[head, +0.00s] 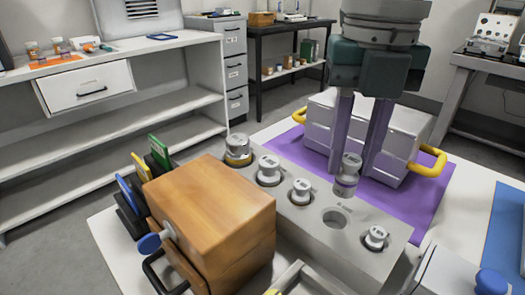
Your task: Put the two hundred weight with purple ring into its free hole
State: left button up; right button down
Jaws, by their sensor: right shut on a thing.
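My right gripper (352,174) points down from the top of the head view and is shut on a grey weight with a purple ring (346,178). The weight is upright, and in this view it shows above and behind the grey weight block (302,220). The block has one empty round hole (336,218). Other weights stand in its other holes: a large one with a yellowish ring (238,150), two middle ones (269,169) (301,191), and a small one (375,238). My left gripper is not in view.
A wooden box (212,205) stands close at the block's left front. A white case with yellow handles (370,133) stands on a purple mat (427,200) behind the block. Coloured tags (158,150) stand at the left. A blue-knobbed device (455,272) is at the lower right.

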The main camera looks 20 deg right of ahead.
aim_at(349, 158)
notch_tip(349, 158, down, 7)
jog(key=shift+f+b, duration=0.15)
jog(key=shift+b, duration=0.45)
jog(key=shift+f, duration=0.1)
jog(key=c, duration=0.6)
grip_release()
jog(key=shift+c, duration=0.2)
notch_tip(349, 158, up, 11)
jog(key=shift+w+r+p, duration=0.1)
jog(key=shift+r+p, duration=0.05)
jog(key=shift+p, duration=1)
jog(key=shift+r, duration=0.5)
